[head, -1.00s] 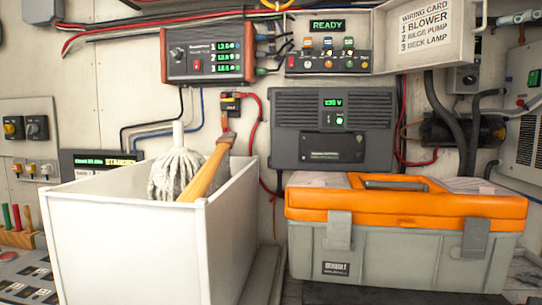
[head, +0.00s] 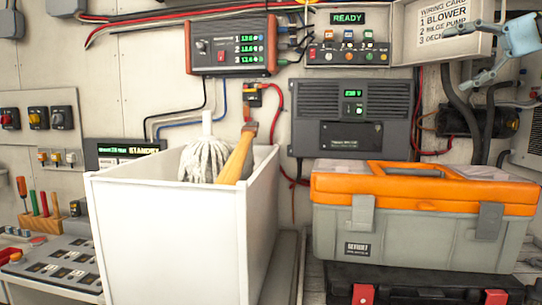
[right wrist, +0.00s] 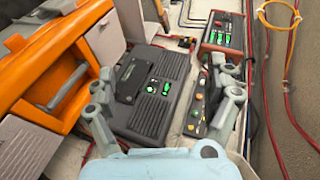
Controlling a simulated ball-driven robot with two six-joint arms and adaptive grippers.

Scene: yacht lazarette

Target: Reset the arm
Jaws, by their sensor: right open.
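My right gripper (head: 468,59) shows at the upper right of the head view, light blue with grey fingers. It is in front of the wiring card box (head: 433,22) and hides part of its lettering. In the right wrist view its two fingers (right wrist: 165,105) are spread apart with nothing between them. Beyond them are the dark grey charger unit (right wrist: 151,95) and the panel with the READY display (head: 348,18). My left gripper is not in view.
A white bin (head: 170,225) holds a mop head (head: 205,160) and a wooden handle (head: 238,155). An orange and grey toolbox (head: 420,235) stands at the right on a black case (head: 420,285). Screwdrivers (head: 40,205) stand at the left. Cables run along the wall.

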